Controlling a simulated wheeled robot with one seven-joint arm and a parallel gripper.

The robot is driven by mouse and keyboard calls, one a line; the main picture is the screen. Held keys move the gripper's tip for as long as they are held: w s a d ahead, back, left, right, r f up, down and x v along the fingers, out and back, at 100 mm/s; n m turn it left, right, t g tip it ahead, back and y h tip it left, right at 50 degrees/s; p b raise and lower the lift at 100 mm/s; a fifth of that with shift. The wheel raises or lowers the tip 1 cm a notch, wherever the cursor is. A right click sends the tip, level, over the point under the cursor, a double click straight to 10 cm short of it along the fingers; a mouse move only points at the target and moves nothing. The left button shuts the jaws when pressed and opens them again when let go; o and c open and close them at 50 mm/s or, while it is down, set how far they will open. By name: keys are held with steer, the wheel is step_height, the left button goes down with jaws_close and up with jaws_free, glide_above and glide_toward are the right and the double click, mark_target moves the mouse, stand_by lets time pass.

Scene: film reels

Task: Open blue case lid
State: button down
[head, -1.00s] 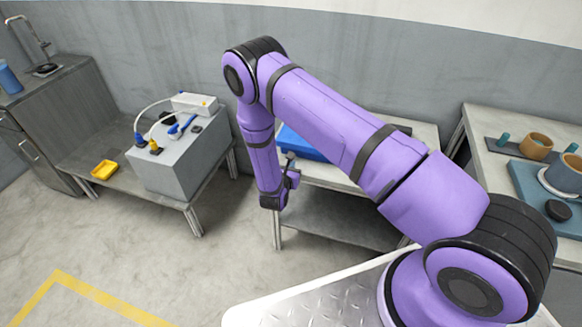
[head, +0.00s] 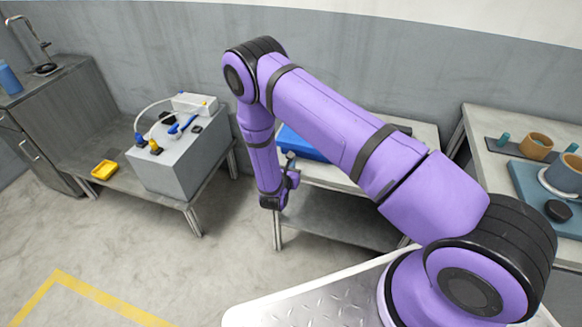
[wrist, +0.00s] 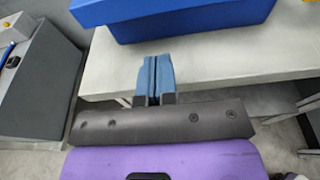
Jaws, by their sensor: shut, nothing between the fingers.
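The blue case (head: 306,146) sits on the middle table, mostly hidden behind my purple arm in the head view. In the wrist view the blue case (wrist: 190,18) spans the top, with its near side facing me. My gripper (wrist: 155,62) has its two blue-grey fingers together and empty. They appear just short of the case's near side, over the table's front edge; I cannot tell whether they touch it. In the head view the fingers are hard to make out near the table edge. Most of the lid is out of view or hidden, so its state is unclear.
The middle table (wrist: 225,65) has bare top in front of the case. A grey box (head: 180,160) with blue and yellow fittings stands on the left bench, near a yellow tray (head: 104,169). The right table holds a tan cup (head: 536,147) and a teal mat (head: 530,185).

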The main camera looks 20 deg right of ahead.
mark_target(296, 143)
steer(key=shift+w+d, duration=0.1)
steer(key=shift+w, duration=0.05)
steer(key=shift+r+x, duration=0.2)
steer(key=shift+x, duration=0.85)
steer(key=shift+r+x, duration=0.2)
steer(key=shift+x, duration=0.9)
steer(key=shift+w+d+r, duration=0.15)
steer(key=shift+w+r, duration=0.05)
steer(key=shift+r, duration=0.85)
steer(key=shift+w+d+r, duration=0.15)
steer(key=shift+r, duration=0.9)
steer(key=shift+w+d+r, duration=0.1)
steer(key=shift+w+r, duration=0.1)
steer(key=shift+r, duration=0.85)
